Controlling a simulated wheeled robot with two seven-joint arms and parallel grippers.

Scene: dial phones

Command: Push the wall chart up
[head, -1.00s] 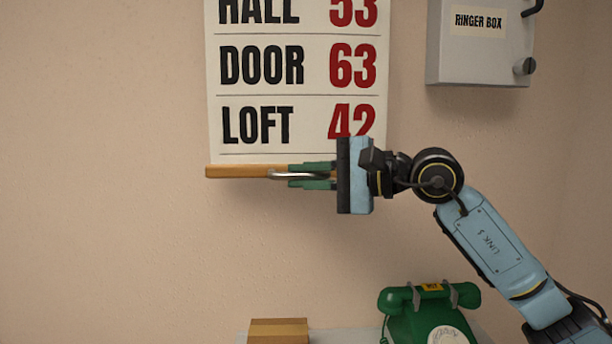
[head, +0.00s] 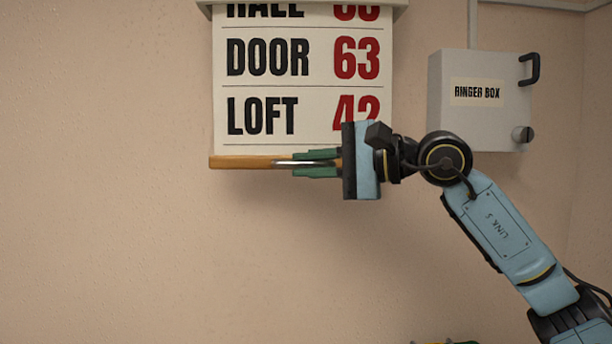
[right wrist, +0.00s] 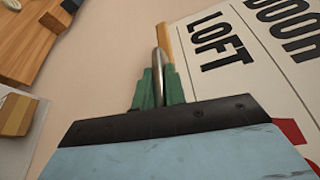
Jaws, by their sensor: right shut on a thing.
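The wall chart (head: 312,88) hangs on the wall from a pale housing (head: 302,8) at the top of the head view. The HALL row is partly hidden under the housing; the DOOR and LOFT rows show. A wooden bar (head: 240,162) runs along its lower edge, with a metal pull (head: 283,163) on it. My right gripper (head: 296,163), with green fingers, is shut on the pull. The right wrist view shows the pull (right wrist: 160,62) between the fingers, beside the chart (right wrist: 222,60). My left gripper is not in view.
A grey ringer box (head: 480,110) with a handle and knob is on the wall right of the chart. The wall left of and below the chart is bare. In the right wrist view, wooden items (right wrist: 28,42) and a small box (right wrist: 17,114) lie at the left.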

